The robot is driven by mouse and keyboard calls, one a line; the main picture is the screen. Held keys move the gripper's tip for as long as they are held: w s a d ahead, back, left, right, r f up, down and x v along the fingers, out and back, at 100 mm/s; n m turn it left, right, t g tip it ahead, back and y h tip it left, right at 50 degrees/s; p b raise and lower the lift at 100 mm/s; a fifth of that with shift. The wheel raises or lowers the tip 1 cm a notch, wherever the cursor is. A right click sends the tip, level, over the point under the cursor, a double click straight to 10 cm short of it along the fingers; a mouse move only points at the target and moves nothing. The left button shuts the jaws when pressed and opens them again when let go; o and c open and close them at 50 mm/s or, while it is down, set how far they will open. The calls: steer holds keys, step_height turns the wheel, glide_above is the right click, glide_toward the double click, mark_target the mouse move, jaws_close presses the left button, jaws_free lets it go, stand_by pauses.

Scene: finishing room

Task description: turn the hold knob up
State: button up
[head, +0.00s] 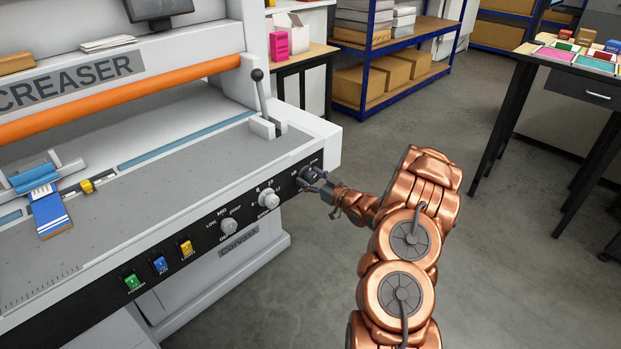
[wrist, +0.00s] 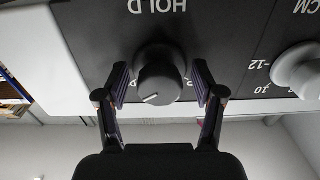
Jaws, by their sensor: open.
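The hold knob (wrist: 160,78) is a dark round knob on the black control panel (wrist: 105,30), under the upside-down word HOLD in the wrist view. Its short white pointer mark shows toward the lower left of its face. My gripper (wrist: 161,85) is open, with one finger on each side of the knob and a small gap visible on both sides. In the head view, my gripper (head: 320,186) is at the right end of the creaser's front panel, at the hold knob, which it partly hides there.
A pale knob (wrist: 300,70) with a numbered scale sits right of the hold knob in the wrist view. The head view shows two pale knobs (head: 268,198) and several coloured switches (head: 160,264) along the panel. A lever (head: 261,98) stands above. Open floor (head: 290,310) lies in front.

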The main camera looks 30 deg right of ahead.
steer(key=c, duration=1.2)
steer(key=shift+o, duration=0.2)
